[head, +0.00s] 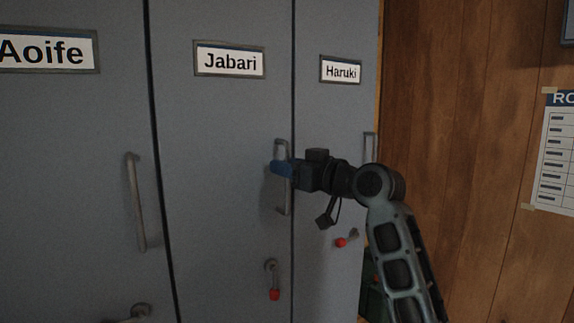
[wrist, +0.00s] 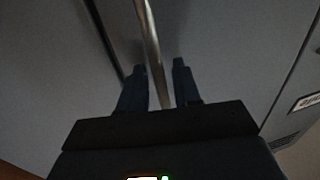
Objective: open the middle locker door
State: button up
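The middle locker door (head: 215,160) is grey, carries the name plate "Jabari" (head: 230,61), and looks flush with its neighbours. Its upright metal bar handle (head: 281,147) is near the door's right edge. My gripper (head: 281,168) is at this handle and hides its middle part. In the wrist view the handle (wrist: 152,45) runs between my two dark fingers (wrist: 160,75), nearer the left one. Gaps show beside the bar, so the fingers look open around it. A latch with a red knob (head: 274,294) sits below the handle.
The "Aoife" locker (head: 70,190) with its own handle (head: 136,200) is on the left. The "Haruki" locker (head: 335,120) is on the right, with a red-knobbed latch (head: 341,242) close to my arm. A wooden wall (head: 460,150) with a posted sheet (head: 556,155) stands further right.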

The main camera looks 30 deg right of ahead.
jog(key=shift+w, duration=0.1)
jog(key=shift+c, duration=0.4)
grip_shut()
